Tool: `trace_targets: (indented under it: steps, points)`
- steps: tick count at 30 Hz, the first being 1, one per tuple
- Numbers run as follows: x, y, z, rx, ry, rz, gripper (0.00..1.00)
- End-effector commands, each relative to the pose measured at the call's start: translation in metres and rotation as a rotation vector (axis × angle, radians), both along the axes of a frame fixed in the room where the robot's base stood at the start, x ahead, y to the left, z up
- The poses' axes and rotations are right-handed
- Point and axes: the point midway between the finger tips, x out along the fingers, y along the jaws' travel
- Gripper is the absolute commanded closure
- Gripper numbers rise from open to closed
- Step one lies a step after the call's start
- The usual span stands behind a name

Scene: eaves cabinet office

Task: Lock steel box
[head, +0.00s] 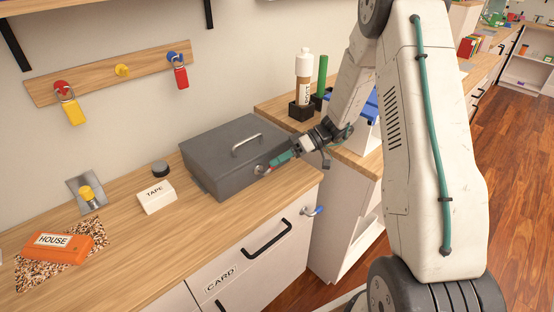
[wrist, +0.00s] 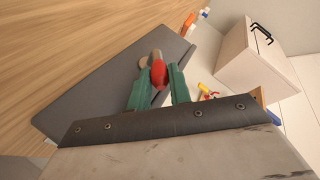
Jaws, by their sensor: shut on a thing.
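The steel box (head: 222,165) is a grey case with a handle on its lid, standing shut on the wooden counter. My gripper (head: 277,161) is at its front face, towards the right end. In the wrist view the green fingers (wrist: 161,88) are shut on a small red rounded piece (wrist: 159,73), which looks like a key head. A round silver piece (wrist: 143,62), apparently the lock, is on the box face just beyond it.
The TAPE box (head: 156,197) and orange HOUSE case (head: 57,248) lie left. The CARD drawer (head: 255,262) below has a blue piece (head: 313,210) sticking out.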

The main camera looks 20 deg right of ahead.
Motion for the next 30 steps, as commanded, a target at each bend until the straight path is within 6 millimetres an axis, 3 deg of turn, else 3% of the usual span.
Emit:
trace_targets:
  steps: [22, 23, 24, 25, 30]
  points:
    - [0.0007, -0.0027, -0.0054, 0.081, 0.028, -0.001, 1.0]
    - [0.0007, -0.0027, -0.0054, 0.081, 0.028, -0.001, 0.75]
    - [0.0007, -0.0027, -0.0054, 0.081, 0.028, -0.001, 0.64]
    - [0.0006, -0.0025, -0.0054, 0.081, 0.028, -0.001, 0.59]
    - [0.0007, -0.0018, -0.005, 0.082, 0.028, 0.001, 0.59]
